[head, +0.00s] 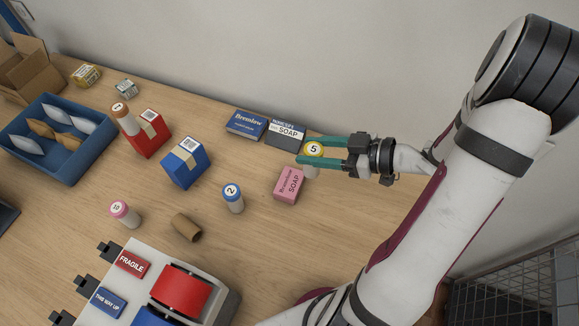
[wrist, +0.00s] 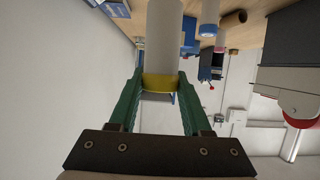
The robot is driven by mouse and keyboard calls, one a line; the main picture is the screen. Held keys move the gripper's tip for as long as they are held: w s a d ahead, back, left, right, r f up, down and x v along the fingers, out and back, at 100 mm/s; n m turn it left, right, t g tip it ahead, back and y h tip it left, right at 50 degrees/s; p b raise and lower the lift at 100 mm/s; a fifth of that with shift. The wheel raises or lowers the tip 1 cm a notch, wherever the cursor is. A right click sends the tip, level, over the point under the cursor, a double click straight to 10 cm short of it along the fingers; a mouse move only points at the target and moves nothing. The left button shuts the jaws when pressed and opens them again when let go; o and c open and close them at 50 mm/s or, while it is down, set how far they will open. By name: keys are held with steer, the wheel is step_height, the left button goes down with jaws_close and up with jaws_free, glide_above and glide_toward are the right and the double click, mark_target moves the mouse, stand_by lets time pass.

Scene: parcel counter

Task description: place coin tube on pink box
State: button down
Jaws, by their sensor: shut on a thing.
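A white coin tube with a yellow cap marked 5 (head: 314,149) is held upright between the green fingers of my gripper (head: 305,150). In the wrist view, the tube (wrist: 163,40) stands between both fingertips of my gripper (wrist: 160,75), with its yellow end toward the palm. The pink soap box (head: 288,185) lies on the counter, just below and left of the tube in the head view. The tube's lower end shows beside the box's upper right corner. I cannot tell its exact height above the counter.
Blue-capped (head: 232,198) and pink-capped (head: 124,213) tubes stand nearby, with a cardboard roll (head: 187,228). A blue box (head: 186,163), blue book (head: 247,125) and grey soap box (head: 287,134) surround some clear counter.

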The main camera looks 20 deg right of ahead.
steer(key=w+a+f, duration=0.1)
steer(key=f, duration=0.1)
steer(key=w+a+f, duration=0.1)
steer(key=f, duration=0.1)
steer(key=w+a+f, duration=0.1)
steer(key=a+f, duration=0.1)
steer(key=shift+w+f, duration=0.15)
steer(key=shift+f, duration=0.4)
steer(key=shift+c, duration=1.8)
jaws_free()
steer(key=shift+f, duration=0.1)
